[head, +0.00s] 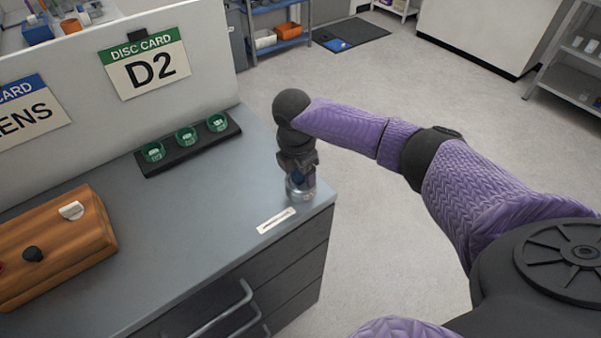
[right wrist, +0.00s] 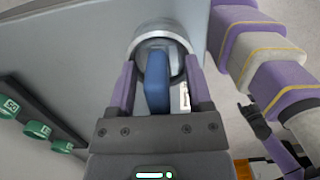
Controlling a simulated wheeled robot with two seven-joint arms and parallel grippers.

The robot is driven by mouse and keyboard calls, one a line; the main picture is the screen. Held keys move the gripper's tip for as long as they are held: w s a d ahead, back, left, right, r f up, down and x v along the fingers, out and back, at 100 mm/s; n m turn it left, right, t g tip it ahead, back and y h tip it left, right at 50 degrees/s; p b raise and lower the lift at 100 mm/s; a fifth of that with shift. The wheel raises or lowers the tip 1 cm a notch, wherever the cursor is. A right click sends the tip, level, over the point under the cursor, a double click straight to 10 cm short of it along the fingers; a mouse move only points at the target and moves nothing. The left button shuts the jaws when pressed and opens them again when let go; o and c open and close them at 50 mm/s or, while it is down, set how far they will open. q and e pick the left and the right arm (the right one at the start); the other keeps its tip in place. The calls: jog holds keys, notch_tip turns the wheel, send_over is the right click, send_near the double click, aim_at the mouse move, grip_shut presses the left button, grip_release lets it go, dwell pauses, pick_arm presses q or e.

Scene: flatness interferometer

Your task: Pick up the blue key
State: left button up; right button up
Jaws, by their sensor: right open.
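The blue key (right wrist: 157,85) stands in a round silver metal holder (right wrist: 160,36) in the right wrist view. In the head view the key (head: 299,178) is a small blue patch, mostly hidden by my gripper, and the clear-and-metal holder (head: 301,191) sits at the right corner of the bench. My right gripper (right wrist: 158,72) is open, with one purple finger on each side of the key. Whether the fingers touch it, I cannot tell. In the head view the right gripper (head: 300,176) points down over the holder. My left gripper does not show clearly in either view.
A black rack (head: 190,147) with green round pieces stands at the back of the grey bench (head: 190,235). A wooden box (head: 60,240) with knobs is at left. A white label (head: 276,219) lies near the front edge. A panel holds a D2 card (head: 148,70).

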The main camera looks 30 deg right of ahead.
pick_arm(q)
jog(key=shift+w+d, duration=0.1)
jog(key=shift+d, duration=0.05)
pick_arm(e)
jog(key=shift+c, duration=0.3)
grip_shut()
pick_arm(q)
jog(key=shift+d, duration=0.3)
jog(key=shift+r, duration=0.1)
pick_arm(e)
jog(key=shift+r, duration=0.15)
